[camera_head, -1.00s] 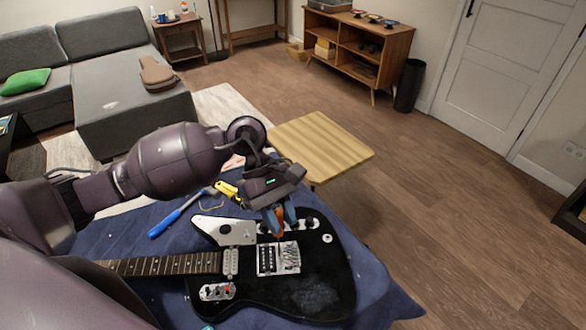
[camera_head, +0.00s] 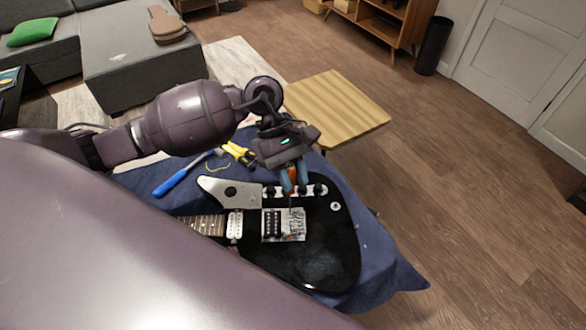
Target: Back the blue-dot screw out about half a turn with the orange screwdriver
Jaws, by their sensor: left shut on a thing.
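My left gripper (camera_head: 290,180) is shut on the orange screwdriver (camera_head: 291,173), which points down over the guitar bridge (camera_head: 283,226). The thin shaft seems to reach toward the bridge's right part; I cannot tell whether its tip touches a screw. The black guitar (camera_head: 315,262) lies flat on its back, with its neck (camera_head: 203,224) to the left. No blue dot can be made out at this size. My right gripper is not in view; a large part of my own arm covers the lower left and hides much of the neck.
The guitar lies on a dark blue cloth (camera_head: 385,268). A blue-handled tool (camera_head: 172,183) and a yellow-handled tool (camera_head: 240,153) lie on it behind the guitar. A wooden table (camera_head: 335,108) stands beyond. A grey sofa (camera_head: 120,60) is at the back left.

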